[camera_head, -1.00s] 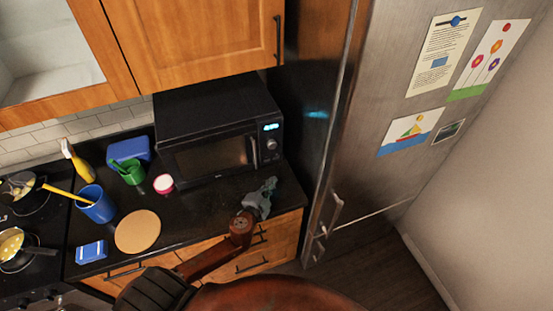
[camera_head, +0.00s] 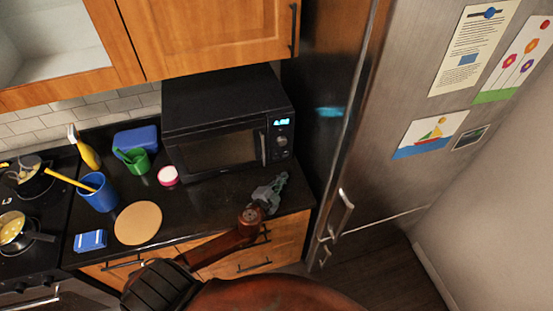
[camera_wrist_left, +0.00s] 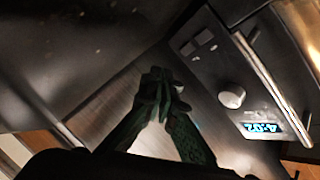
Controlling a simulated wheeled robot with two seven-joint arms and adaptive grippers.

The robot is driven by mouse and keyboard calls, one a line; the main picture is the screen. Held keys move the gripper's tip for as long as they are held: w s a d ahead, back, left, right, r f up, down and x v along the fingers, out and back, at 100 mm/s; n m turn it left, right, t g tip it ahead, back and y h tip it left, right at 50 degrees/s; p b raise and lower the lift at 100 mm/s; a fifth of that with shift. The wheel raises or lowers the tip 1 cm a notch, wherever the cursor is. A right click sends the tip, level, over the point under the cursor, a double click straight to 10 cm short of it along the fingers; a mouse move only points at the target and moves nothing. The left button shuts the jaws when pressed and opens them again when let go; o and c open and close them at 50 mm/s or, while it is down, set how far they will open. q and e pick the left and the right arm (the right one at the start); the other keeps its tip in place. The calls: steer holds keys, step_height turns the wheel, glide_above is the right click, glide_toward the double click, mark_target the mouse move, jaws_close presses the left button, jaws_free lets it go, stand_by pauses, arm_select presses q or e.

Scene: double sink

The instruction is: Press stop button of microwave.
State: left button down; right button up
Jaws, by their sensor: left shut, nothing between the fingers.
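The black microwave (camera_head: 222,103) stands on the dark counter with its door shut. Its control panel (camera_head: 282,136) is at the right end of the front, with a lit display and a round knob. I cannot read which button is stop. My left gripper (camera_head: 282,178) is shut and empty, in front of and below the panel, apart from it. Its fingertips also show in the left wrist view (camera_wrist_left: 161,78). My right gripper is out of view.
A tall steel fridge (camera_head: 400,130) stands close on the right. Left on the counter are a pink-and-white cup (camera_head: 168,176), a green cup (camera_head: 138,160), a blue cup (camera_head: 98,193) and a round board (camera_head: 138,223). Wooden cupboards (camera_head: 210,35) hang above.

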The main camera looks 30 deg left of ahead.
arm_select(q)
steer(key=w+a, duration=0.2)
steer(key=w+a+b, duration=0.1)
steer(key=w+a, duration=0.1)
steer(key=a, duration=0.1)
steer(key=shift+w+a, duration=0.2)
steer(key=shift+w, duration=0.05)
steer(key=shift+w+a, duration=0.1)
stand_by(1.3)
steer(key=shift+w+a, duration=0.15)
steer(key=shift+a, duration=0.05)
steer(key=shift+w+a+b, duration=0.2)
steer(key=shift+a+b, duration=0.1)
stand_by(0.9)
steer(key=shift+s+d, duration=0.5)
steer(key=shift+d, duration=0.1)
steer(key=shift+s+d+p, duration=0.7)
steer(key=shift+s+d, duration=0.9)
steer(key=shift+d, duration=0.3)
